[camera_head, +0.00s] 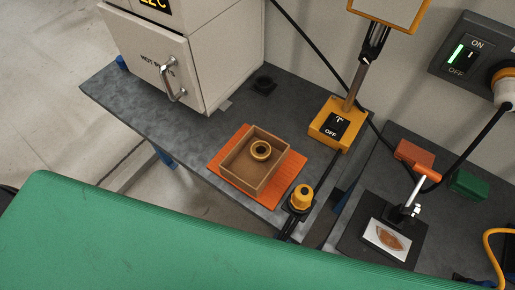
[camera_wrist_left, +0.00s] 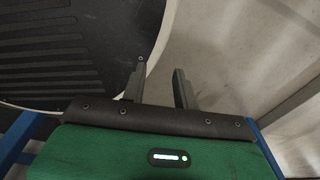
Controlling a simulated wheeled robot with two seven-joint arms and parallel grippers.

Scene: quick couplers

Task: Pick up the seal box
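The seal box, a tan open-topped square box (camera_head: 245,181), sits on an orange ribbed mat (camera_head: 233,182) on the dark grey bench. A brass-coloured ring with a dark centre (camera_head: 261,150) lies inside it. No gripper shows in the head view, so none is seen at the box. My left gripper (camera_wrist_left: 159,68) shows in the left wrist view with its two dark fingers apart and nothing between them. It hangs above a pale floor. The seal box is not in that view. My right gripper is not in view.
A white cabinet (camera_head: 160,58) with a metal handle stands left behind the box. A yellow-capped fitting (camera_head: 301,198) is near the mat's right corner. Bench surface (camera_head: 135,100) is clear at left.

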